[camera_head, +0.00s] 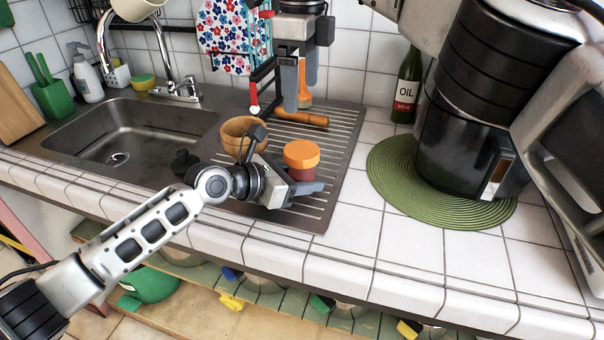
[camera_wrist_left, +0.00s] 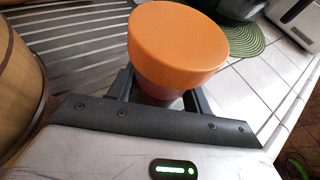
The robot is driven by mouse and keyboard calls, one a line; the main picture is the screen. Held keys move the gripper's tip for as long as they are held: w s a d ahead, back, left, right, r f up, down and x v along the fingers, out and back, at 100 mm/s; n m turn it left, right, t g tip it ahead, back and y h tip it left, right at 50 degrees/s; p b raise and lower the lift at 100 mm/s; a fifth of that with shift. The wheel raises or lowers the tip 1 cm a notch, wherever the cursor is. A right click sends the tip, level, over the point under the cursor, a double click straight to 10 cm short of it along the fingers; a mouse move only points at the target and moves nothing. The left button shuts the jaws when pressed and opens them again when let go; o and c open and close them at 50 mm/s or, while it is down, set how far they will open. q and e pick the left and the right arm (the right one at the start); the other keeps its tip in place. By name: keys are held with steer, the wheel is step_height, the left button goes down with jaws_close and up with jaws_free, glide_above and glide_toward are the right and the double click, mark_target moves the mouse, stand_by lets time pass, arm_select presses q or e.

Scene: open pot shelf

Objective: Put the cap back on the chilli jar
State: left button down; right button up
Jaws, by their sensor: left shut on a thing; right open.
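The chilli jar (camera_head: 300,175) is a small dark red jar near the front of the ribbed steel drainboard. Its orange cap (camera_head: 301,154) rests on top of it; I cannot tell how firmly it is seated. My left gripper (camera_head: 305,189) is shut around the jar body, below the cap. In the left wrist view the wide cap (camera_wrist_left: 178,45) hides most of the jar (camera_wrist_left: 160,92) between the fingers. My right gripper (camera_head: 297,106) is open, with its fingers pointing down, above and behind the jar, apart from the cap.
A wooden bowl (camera_head: 240,135) stands left of the jar. The sink (camera_head: 130,135) is at left. An oil bottle (camera_head: 406,88) and a black appliance (camera_head: 465,140) on a green mat (camera_head: 390,185) stand right. Front tiles are clear.

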arm_select(q)
steer(key=c, duration=0.6)
jaws_free()
steer(key=shift+o, duration=0.2)
steer(key=v, duration=1.5)
steer(key=shift+f, duration=0.15)
steer(key=shift+s+a+r, duration=0.25)
steer(key=shift+s+a, duration=0.05)
steer(key=shift+a, duration=0.1)
